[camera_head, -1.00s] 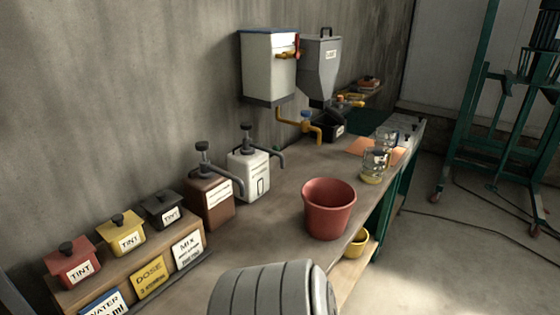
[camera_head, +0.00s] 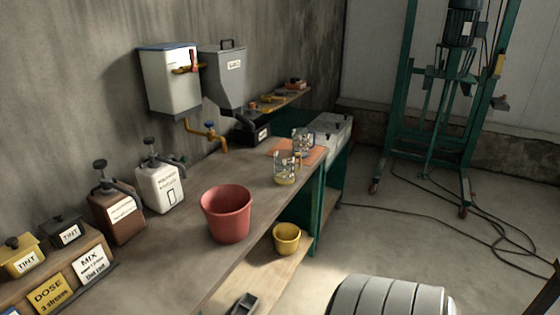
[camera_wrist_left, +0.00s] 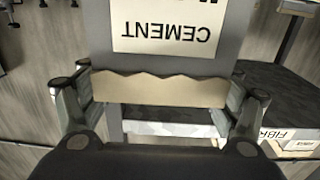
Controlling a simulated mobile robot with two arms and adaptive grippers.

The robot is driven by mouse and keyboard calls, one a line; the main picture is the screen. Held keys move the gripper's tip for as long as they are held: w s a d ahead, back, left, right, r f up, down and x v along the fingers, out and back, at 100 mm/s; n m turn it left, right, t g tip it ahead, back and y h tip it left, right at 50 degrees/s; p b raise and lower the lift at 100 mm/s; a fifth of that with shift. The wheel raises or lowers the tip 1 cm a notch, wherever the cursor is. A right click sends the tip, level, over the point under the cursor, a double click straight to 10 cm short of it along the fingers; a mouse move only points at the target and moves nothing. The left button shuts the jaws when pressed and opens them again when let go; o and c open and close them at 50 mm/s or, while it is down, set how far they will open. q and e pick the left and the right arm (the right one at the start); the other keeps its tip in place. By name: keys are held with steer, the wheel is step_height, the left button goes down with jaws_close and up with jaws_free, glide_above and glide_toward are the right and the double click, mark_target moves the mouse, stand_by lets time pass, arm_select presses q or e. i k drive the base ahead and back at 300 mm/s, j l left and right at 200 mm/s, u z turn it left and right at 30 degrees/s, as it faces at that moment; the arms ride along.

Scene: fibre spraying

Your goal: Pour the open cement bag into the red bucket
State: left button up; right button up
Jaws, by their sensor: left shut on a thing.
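The red bucket (camera_head: 227,214) stands upright on the workbench in the head view, with no gripper near it. In the left wrist view my left gripper (camera_wrist_left: 160,92) has one finger at each side of a tan piece with a wavy, torn-looking edge, which I take to be the open cement bag (camera_wrist_left: 160,91). The gripper is shut on it. A grey panel with an upside-down CEMENT label (camera_wrist_left: 168,28) shows beyond that edge; I cannot tell whether it belongs to the bag. The bag's contents are hidden. Neither gripper shows in the head view.
Two pump bottles, brown (camera_head: 118,212) and white (camera_head: 160,184), stand left of the bucket. Glass jars (camera_head: 287,168) stand behind it. A yellow pot (camera_head: 286,239) sits on the lower shelf. A green frame (camera_head: 430,130) and cables occupy the floor at right. A FIBR label (camera_wrist_left: 277,134) shows in the wrist view.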

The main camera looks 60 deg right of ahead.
mark_target(226, 208)
steer(key=z, duration=0.55)
steer(key=i+j+z, duration=0.2)
steer(key=z, duration=0.25)
steer(key=i+j+z, duration=0.15)
steer(key=z, duration=0.35)
steer(key=i+j+z, duration=0.1)
steer(key=j+z, duration=0.35)
steer(key=l, duration=0.1)
